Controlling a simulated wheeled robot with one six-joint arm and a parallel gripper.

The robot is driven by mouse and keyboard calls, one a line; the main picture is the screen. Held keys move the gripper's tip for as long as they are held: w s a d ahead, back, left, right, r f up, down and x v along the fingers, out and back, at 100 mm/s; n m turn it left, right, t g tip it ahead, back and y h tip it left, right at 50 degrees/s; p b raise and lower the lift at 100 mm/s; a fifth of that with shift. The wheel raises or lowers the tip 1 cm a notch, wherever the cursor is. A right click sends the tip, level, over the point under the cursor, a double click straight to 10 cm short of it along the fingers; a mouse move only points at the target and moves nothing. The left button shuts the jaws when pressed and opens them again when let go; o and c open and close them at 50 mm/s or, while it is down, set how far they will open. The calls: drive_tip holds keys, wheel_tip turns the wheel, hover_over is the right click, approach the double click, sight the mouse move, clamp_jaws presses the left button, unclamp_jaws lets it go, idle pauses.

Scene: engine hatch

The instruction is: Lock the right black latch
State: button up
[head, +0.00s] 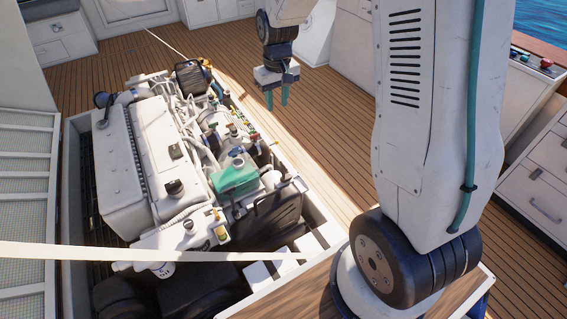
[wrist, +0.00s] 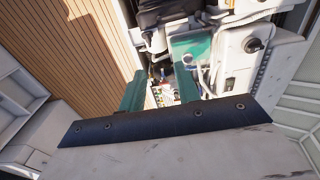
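My gripper (head: 277,98) hangs over the deck just beyond the right edge of the open engine hatch, with its two teal fingers pointing down. The fingers also show in the wrist view (wrist: 160,92), apart with a gap and nothing held between them. The white engine (head: 150,150) sits in the hatch, left of my gripper. Small black fittings stand on its white covers, one near the middle (head: 175,152) and one nearer the front (head: 174,188). I cannot tell which black part is the right latch, or whether it is locked.
A green tank (head: 235,175) and a black box (head: 276,212) occupy the hatch's near right part. A pale strap (head: 150,252) crosses the near end. Wooden deck (head: 325,130) lies clear right of the hatch. White drawers (head: 540,185) stand at the far right.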

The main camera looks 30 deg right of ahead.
hover_over(283, 165)
drive_tip(key=a, duration=0.2)
wheel_tip(283, 165, down, 19)
drive_tip(key=shift+g, duration=0.3)
drive_tip(key=f, duration=0.5)
drive_tip(key=d+f, duration=0.1)
drive_tip(key=f, duration=0.5)
drive_tip(key=d+f, duration=0.1)
drive_tip(key=f, duration=0.5)
drive_tip(key=shift+d+f, duration=0.15)
drive_tip(key=shift+f, duration=0.1)
clamp_jaws()
